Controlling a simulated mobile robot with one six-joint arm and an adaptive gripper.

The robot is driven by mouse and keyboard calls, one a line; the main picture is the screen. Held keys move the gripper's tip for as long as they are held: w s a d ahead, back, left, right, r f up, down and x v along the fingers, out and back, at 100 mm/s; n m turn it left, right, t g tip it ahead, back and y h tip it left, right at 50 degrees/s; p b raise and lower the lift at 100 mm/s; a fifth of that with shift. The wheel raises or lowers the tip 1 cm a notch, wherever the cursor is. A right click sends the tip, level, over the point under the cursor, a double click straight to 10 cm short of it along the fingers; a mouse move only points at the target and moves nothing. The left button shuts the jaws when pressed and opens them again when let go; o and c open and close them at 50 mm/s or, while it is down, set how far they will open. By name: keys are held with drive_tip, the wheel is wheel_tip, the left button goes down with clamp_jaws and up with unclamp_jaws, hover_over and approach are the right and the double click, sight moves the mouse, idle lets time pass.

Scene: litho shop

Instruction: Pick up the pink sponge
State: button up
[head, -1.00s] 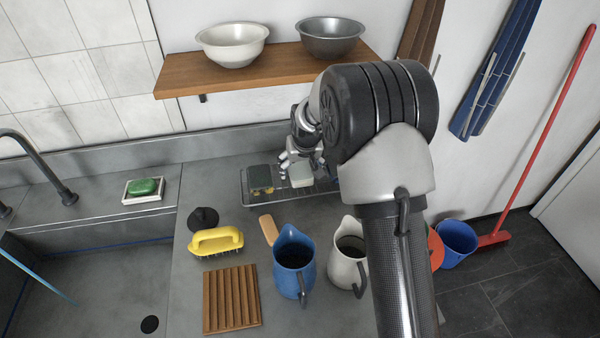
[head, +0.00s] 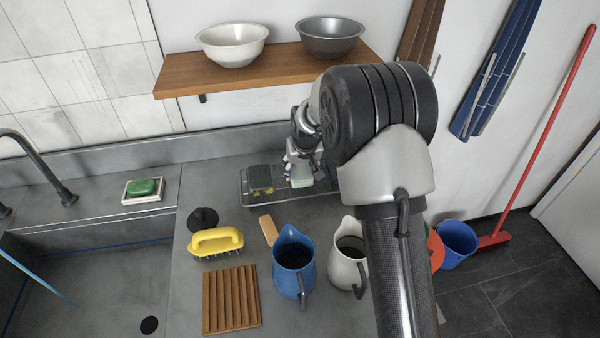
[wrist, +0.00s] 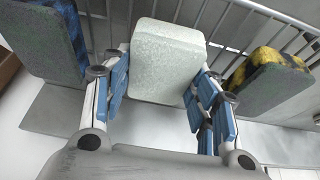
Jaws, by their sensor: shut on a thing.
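My gripper (wrist: 160,92) is shut on a pale, greenish-white sponge (wrist: 165,62), with blue finger pads against its two sides. In the head view my gripper (head: 302,170) is over the wire rack (head: 246,200), and the pale sponge (head: 302,183) shows between its fingers. A grey sponge with yellow and black patches (wrist: 272,80) stands to the right in the wrist view, and a grey one with a blue patterned face (wrist: 45,45) to the left. I see no sponge that looks clearly pink. My arm hides part of the rack's right side.
A blue jug (head: 294,262) and a white jug (head: 347,270) stand in front of the rack. A yellow brush (head: 216,241), a wooden slatted board (head: 231,300) and green soap in a dish (head: 145,188) lie left. A shelf with two bowls (head: 232,43) hangs above.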

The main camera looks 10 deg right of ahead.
sight(300, 170)
drive_tip(key=shift+c, duration=0.4)
drive_tip(key=shift+r, duration=0.1)
drive_tip(key=shift+r, duration=0.4)
wheel_tip(300, 170, up, 10)
drive_tip(key=p, duration=0.3)
drive_tip(key=shift+f, duration=0.25)
drive_tip(key=shift+o, duration=0.9)
drive_tip(key=c, duration=0.4)
drive_tip(key=shift+a, duration=0.1)
